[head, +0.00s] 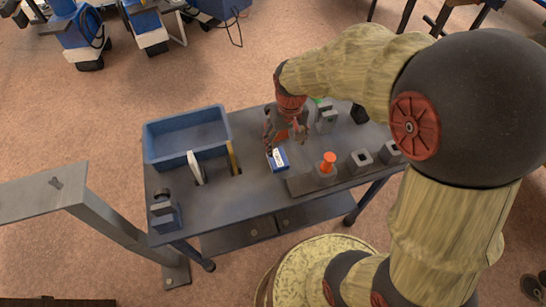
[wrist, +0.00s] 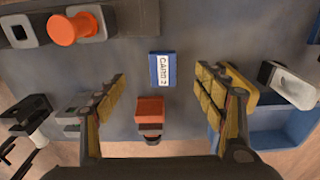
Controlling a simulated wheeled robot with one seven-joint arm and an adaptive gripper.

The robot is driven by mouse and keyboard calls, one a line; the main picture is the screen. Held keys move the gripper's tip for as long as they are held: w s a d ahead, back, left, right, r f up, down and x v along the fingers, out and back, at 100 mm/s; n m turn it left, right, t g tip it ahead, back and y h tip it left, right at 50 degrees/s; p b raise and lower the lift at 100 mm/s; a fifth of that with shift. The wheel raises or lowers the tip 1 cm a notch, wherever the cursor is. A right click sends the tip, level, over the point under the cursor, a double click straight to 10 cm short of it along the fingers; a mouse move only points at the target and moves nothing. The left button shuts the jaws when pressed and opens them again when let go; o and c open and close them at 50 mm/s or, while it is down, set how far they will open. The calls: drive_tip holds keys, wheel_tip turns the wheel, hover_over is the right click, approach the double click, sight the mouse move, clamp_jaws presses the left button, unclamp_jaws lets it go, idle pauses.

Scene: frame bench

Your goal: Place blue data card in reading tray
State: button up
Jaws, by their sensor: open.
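The blue data card (head: 278,158) lies on the grey bench in front of my gripper and bears a white label. In the wrist view the card (wrist: 162,70) lies flat, ahead of and between the fingertips, apart from both. My gripper (head: 287,138) is open above the bench, its fingers spread wide in the wrist view (wrist: 160,92) with nothing held. A blue open tray (head: 187,135) stands at the bench's back left and looks empty; part of it shows at lower right in the wrist view (wrist: 285,125). I cannot tell whether it is the reading tray.
A white upright piece (head: 195,168) and a yellow one (head: 233,158) stand between tray and card. An orange peg (head: 328,162) sits in a grey block to the right, near empty holed blocks (head: 360,161). A red block (wrist: 150,112) shows between the fingers.

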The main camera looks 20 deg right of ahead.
hover_over(277, 158)
drive_tip(key=d, duration=0.1)
drive_tip(key=shift+g, duration=0.3)
drive_tip(key=f, duration=0.8)
drive_tip(key=shift+s+p, duration=0.35)
drive_tip(key=shift+s, duration=0.05)
wheel_tip(277, 158, down, 2)
drive_tip(key=shift+w+f+b, duration=0.1)
drive_tip(key=shift+f+b, duration=0.05)
drive_tip(key=shift+b, duration=0.15)
drive_tip(key=shift+w+a+f+b, duration=0.1)
drive_tip(key=shift+f+b, duration=0.2)
drive_tip(key=shift+f, duration=0.6)
drive_tip(key=shift+w+a+f+b, duration=0.15)
drive_tip(key=shift+f+b, duration=0.15)
drive_tip(key=shift+f, duration=0.6)
drive_tip(key=shift+w+a+f+b, duration=0.1)
drive_tip(key=shift+f+b, duration=0.2)
drive_tip(key=shift+f, duration=0.6)
drive_tip(key=shift+c, duration=0.8)
drive_tip(key=c, duration=1.1)
drive_tip(key=shift+r, duration=0.15)
drive_tip(key=shift+c, duration=0.7)
